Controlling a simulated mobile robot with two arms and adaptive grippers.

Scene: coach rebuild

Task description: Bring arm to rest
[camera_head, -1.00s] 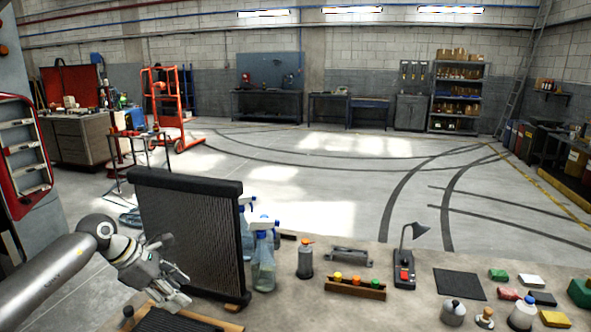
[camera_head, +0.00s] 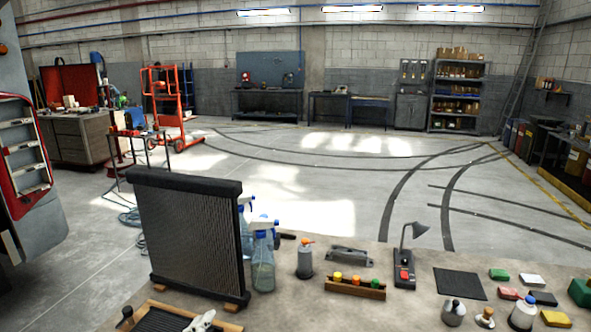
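My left arm is out of the left side of the head view. A small pale grey piece (camera_head: 203,321) shows at the bottom edge, over the dark tray (camera_head: 165,321) with a wooden rim. It looks like the tip of my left gripper, but too little shows to tell whether it is open or shut. My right gripper is not in view. The black radiator-like panel (camera_head: 190,235) stands upright on wooden blocks at the left of the bench (camera_head: 300,312).
Spray bottles (camera_head: 263,260) stand right of the panel. Further right are an orange-topped bottle (camera_head: 305,259), a wooden rack (camera_head: 355,288), a small lamp (camera_head: 404,270), a dark mat (camera_head: 459,283) and several small blocks and bottles. The bench front middle is clear.

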